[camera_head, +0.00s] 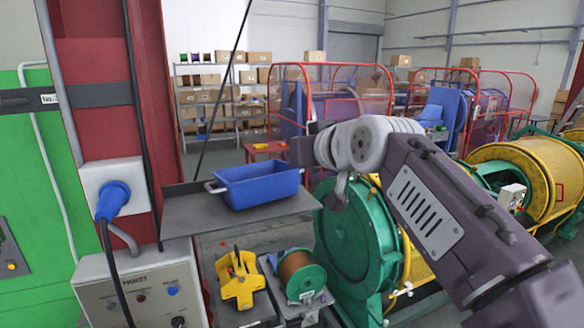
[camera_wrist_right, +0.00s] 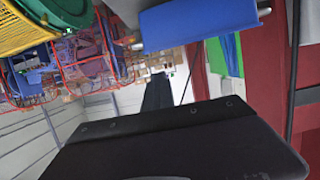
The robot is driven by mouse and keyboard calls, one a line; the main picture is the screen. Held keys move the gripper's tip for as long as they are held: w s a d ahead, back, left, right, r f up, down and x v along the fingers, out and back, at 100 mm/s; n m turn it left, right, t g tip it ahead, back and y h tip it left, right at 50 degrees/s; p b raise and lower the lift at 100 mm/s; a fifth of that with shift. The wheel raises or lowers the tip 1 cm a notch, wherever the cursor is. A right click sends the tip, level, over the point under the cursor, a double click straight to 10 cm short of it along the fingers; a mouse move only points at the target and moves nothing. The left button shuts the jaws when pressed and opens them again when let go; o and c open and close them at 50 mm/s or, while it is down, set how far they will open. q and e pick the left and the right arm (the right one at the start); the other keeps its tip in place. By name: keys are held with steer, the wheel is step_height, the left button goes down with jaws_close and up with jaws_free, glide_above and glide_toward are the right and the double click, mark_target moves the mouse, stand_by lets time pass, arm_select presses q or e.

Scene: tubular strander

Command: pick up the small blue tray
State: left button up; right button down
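The small blue tray (camera_head: 258,187) sits upright on a grey shelf (camera_head: 190,220) left of centre in the head view. A light handle shows at its left end. In the right wrist view the blue tray (camera_wrist_right: 195,25) shows at the top edge, cut off by the frame. My right gripper (camera_head: 303,150) is up and to the right of the tray's right end, apart from it in the picture. Its fingers cannot be made out, and a dark part of it fills the bottom of the right wrist view. My left gripper is in neither view.
A red column (camera_head: 105,80) stands left of the shelf, with a blue plug (camera_head: 113,198) and a grey control box (camera_head: 140,285). A yellow tool (camera_head: 240,278) and a copper spool (camera_head: 300,275) are below. A green machine (camera_head: 355,240) stands right, behind my right arm.

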steer(key=r+v, duration=0.1)
steer(key=v, duration=0.7)
steer(key=shift+d+r+b, duration=0.2)
steer(key=shift+r+b, duration=0.1)
steer(key=shift+r, duration=0.25)
steer(key=c, duration=1.9)
jaws_free()
steer(key=o, duration=1.5)
steer(key=shift+s+d+r, duration=0.1)
steer(key=shift+s+r, duration=0.05)
steer(key=shift+s, duration=0.4)
steer(key=shift+c, duration=0.2)
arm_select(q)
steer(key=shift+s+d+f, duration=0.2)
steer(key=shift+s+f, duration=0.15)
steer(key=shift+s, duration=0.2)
arm_select(e)
steer(key=shift+w, duration=0.15)
